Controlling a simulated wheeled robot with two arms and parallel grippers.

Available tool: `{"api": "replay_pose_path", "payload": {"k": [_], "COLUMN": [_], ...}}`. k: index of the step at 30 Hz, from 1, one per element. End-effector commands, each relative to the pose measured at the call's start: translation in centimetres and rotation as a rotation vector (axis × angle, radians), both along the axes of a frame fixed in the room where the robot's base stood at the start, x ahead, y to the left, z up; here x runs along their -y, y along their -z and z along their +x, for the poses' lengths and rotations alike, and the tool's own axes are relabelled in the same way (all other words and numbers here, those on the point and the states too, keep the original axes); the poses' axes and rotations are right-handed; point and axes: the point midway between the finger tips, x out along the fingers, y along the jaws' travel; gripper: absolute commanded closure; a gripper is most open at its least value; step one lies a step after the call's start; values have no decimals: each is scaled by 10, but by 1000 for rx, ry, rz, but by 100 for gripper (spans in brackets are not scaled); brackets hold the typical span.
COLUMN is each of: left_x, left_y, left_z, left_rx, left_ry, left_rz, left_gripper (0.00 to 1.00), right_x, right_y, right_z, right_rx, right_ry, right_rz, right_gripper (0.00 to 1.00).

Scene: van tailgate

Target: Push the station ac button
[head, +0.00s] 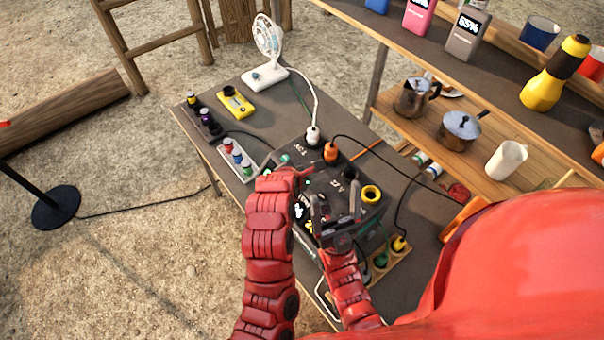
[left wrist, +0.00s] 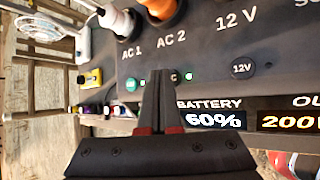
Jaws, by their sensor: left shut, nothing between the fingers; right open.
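The power station (head: 318,172) is a dark box on the table, with its control panel also in the left wrist view (left wrist: 215,45). My left gripper (left wrist: 160,74) is shut and empty, its fingertips in front of the panel. The fingers partly cover a button marking (left wrist: 174,76) ending in "C", with a small green light beside it. I cannot tell whether the tips touch it. A green round button (left wrist: 131,84) is to the left and a dark "12V" button (left wrist: 241,68) to the right. My right gripper (head: 335,208) is open and empty over the station's front.
A white plug (head: 313,135) and an orange plug (head: 331,152) stand in the station's sockets. A wooden shelf (head: 385,102) with pots is at the right.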

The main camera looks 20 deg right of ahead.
Motion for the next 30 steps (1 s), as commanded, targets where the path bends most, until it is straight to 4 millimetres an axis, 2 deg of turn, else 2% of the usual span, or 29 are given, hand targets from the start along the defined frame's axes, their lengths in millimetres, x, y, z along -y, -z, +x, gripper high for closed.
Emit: {"api": "replay_pose_path", "payload": {"k": [13,30], "left_x": [0,0], "left_y": [-8,-64], "left_z": [0,0], "left_rx": [1,0], "left_ry": [-1,1], "left_rz": [0,1], "left_gripper": [100,100], "right_x": [0,0], "right_y": [-4,-29], "right_z": [0,0], "right_rx": [0,0], "right_ry": [0,0], "right_rz": [0,0], "right_gripper": [21,21]}}
